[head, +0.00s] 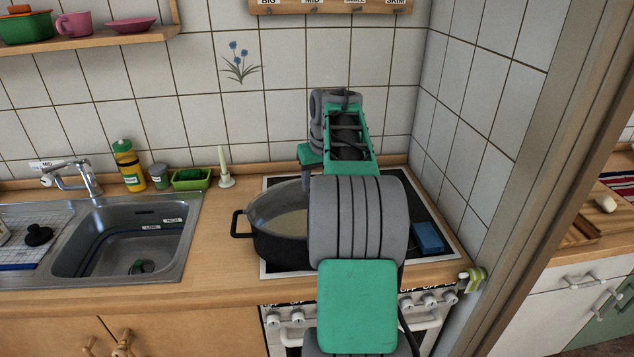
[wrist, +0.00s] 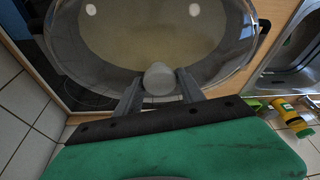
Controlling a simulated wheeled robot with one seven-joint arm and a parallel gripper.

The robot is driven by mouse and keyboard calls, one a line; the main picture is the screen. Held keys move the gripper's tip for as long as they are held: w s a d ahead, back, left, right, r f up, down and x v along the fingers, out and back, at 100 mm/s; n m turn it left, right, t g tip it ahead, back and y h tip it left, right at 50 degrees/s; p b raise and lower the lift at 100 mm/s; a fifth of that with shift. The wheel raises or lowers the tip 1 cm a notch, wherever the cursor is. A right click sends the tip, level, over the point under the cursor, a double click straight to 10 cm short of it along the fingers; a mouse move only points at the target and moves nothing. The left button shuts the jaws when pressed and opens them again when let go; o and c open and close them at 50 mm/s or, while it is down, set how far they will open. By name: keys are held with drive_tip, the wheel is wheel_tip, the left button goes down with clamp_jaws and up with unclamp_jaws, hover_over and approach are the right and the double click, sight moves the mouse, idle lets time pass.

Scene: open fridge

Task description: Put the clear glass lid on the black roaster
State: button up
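The black roaster (head: 262,246) stands on the stove top at the left burner area, with its left handle sticking out. The clear glass lid (wrist: 105,62) lies over the roaster's opening in the wrist view, its rim close to the roaster's rim. I cannot tell if it is seated all round. The lid's grey knob (wrist: 160,79) sits between the fingertips of my gripper (wrist: 159,82). The fingers stand apart, with a small gap visible on each side of the knob. In the head view my arm hides the roaster's right part and the knob.
A sink (head: 130,245) with a tap is left of the stove. A yellow bottle (head: 130,165), a jar, a green dish (head: 191,179) and a candle stand along the back wall. A blue sponge-like block (head: 429,237) lies at the stove's right. A tiled wall is close at right.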

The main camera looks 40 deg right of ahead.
drive_tip(key=o, duration=0.4)
drive_tip(key=shift+f, duration=0.1)
drive_tip(key=shift+s+f, duration=0.15)
drive_tip(key=v, duration=0.8)
